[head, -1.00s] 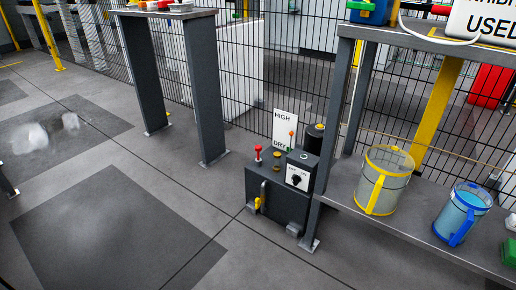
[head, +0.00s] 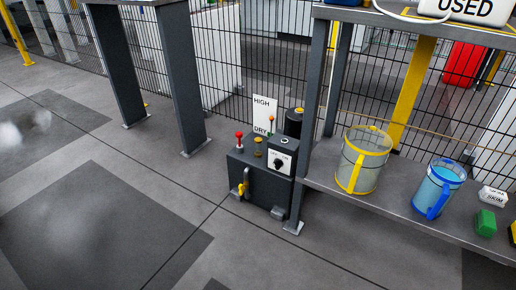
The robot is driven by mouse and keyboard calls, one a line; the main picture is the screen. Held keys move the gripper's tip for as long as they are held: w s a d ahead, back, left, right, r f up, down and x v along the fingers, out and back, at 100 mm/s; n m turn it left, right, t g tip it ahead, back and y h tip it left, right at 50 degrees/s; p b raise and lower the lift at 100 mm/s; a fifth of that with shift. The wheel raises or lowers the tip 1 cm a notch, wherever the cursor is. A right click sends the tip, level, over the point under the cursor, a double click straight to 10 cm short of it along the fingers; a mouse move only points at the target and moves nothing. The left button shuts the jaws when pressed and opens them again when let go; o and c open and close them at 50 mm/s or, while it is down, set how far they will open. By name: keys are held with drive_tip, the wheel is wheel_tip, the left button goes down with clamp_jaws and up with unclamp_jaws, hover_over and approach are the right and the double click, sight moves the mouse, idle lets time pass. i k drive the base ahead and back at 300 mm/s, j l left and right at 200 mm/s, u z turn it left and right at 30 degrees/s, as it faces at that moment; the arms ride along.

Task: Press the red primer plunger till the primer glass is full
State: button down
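The red primer plunger (head: 239,136) stands up on a short stem at the left end of the top of a dark grey pump box (head: 246,172) on the floor. A small brass-coloured cap (head: 258,141) sits just right of the plunger. I cannot make out the primer glass or its level at this size. My gripper is not in view, and nothing touches the plunger.
A dial panel (head: 280,163) and a HIGH/DRY sign (head: 264,115) are at the box. A shelf (head: 398,208) at right carries a yellow-rimmed jug (head: 362,160) and a blue jug (head: 438,188). Floor left and in front is clear. A wire fence stands behind.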

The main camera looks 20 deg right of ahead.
sight(240, 134)
drive_tip(key=i+l, duration=0.1)
drive_tip(key=i, duration=0.35)
drive_tip(key=i+l, duration=0.15)
drive_tip(key=i, duration=0.3)
drive_tip(key=i+l, duration=0.1)
drive_tip(key=i, duration=0.35)
